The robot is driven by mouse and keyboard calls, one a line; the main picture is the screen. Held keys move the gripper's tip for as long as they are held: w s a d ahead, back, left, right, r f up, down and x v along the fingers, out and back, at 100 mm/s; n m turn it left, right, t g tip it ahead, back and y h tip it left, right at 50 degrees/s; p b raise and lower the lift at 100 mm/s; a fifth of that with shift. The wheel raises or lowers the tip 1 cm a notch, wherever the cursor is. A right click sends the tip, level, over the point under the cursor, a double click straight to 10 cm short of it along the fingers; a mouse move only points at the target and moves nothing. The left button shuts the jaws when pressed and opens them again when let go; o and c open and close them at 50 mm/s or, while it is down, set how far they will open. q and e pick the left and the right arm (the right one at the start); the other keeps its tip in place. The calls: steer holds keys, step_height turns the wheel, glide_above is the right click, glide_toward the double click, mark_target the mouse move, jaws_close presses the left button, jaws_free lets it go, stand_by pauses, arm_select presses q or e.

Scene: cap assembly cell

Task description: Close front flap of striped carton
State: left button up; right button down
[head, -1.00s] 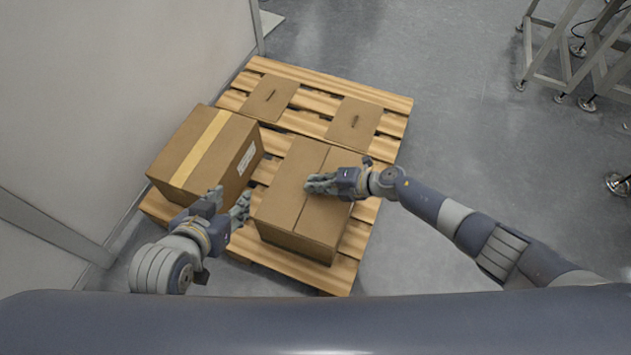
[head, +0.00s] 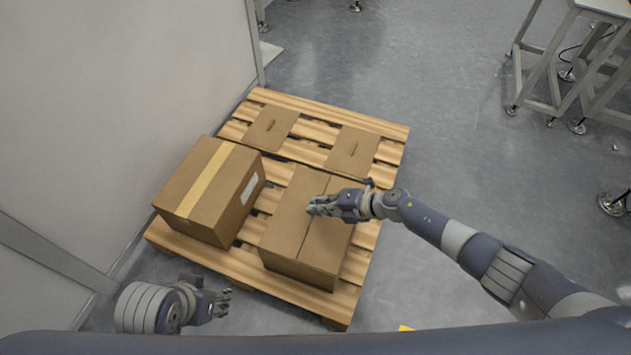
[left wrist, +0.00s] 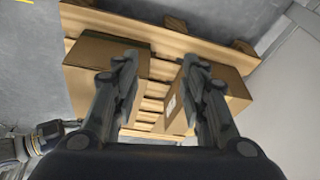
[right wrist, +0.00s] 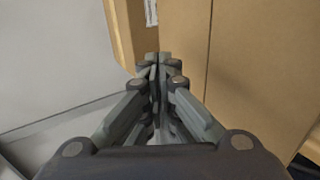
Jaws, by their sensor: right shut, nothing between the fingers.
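A closed carton (head: 203,192) with a tan tape stripe stands on the left of the pallet. A plain carton (head: 288,215) with a centre seam stands right of it, its top flaps lying flat. My right gripper (head: 312,207) is shut and empty over the plain carton's top near the seam; whether it touches cannot be told. It also shows shut in the right wrist view (right wrist: 157,62). My left gripper (head: 224,302) is low at the left, off the pallet's front edge. In the left wrist view (left wrist: 158,68) its fingers are apart and empty, with both cartons beyond.
The wooden pallet (head: 385,178) carries two flat brown panels (head: 270,128) and (head: 352,153), each with a dark slot, behind the cartons. A pale wall (head: 110,110) borders the left. Metal stands (head: 548,80) are at the upper right. The grey floor (head: 450,150) right of the pallet is clear.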

arm_select(q)
step_height(320, 180, down, 17)
steer(key=g+p, duration=0.1)
steer(key=p, duration=0.4)
steer(key=shift+s+f, duration=0.15)
steer(key=shift+s, duration=0.05)
arm_select(e)
step_height(320, 180, up, 10)
